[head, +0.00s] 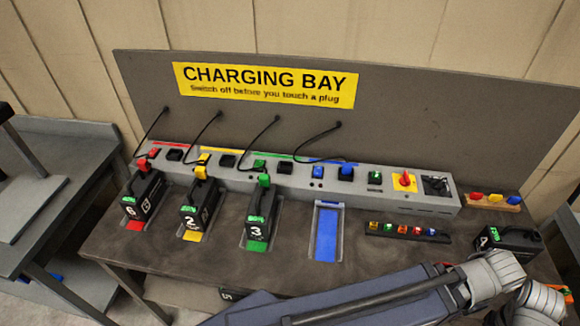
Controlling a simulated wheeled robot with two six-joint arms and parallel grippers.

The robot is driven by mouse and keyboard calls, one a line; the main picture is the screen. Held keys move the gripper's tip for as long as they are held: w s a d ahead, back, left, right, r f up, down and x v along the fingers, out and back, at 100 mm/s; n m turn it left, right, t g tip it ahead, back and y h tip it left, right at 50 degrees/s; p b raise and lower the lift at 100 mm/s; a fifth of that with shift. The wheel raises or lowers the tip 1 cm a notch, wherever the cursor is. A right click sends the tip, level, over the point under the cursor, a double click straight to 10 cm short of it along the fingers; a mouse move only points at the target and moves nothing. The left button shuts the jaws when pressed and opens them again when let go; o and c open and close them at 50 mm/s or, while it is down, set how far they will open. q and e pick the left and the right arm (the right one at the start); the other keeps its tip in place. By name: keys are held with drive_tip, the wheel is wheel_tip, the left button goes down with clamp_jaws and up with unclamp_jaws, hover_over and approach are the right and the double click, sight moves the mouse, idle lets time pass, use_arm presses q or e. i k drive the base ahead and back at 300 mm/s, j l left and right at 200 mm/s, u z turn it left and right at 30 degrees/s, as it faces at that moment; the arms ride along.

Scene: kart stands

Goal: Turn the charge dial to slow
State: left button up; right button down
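The charge dial appears to be the black knob (437,186) on a dark plate at the right end of the grey charger console (420,202). Its setting is too small to read. Left of it is a red knob (405,180) on a yellow plate. One of my arms crosses the lower right, in front of the bench and apart from the console. Neither of my grippers shows in the head view.
Black battery packs (140,196), (196,212), (259,216) stand in coloured slots with plugs and cables; the blue slot (326,233) is empty. A row of small coloured pieces (402,231) and another pack (510,239) lie in front of the console's right end.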

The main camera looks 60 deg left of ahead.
sight(437, 185)
drive_tip(key=j+u, duration=0.1)
drive_tip(key=u, duration=2)
drive_tip(key=z, duration=1.35)
drive_tip(key=i+l+z, duration=0.15)
drive_tip(key=l, duration=0.15)
drive_tip(key=l+z, duration=0.15)
drive_tip(key=l, duration=0.15)
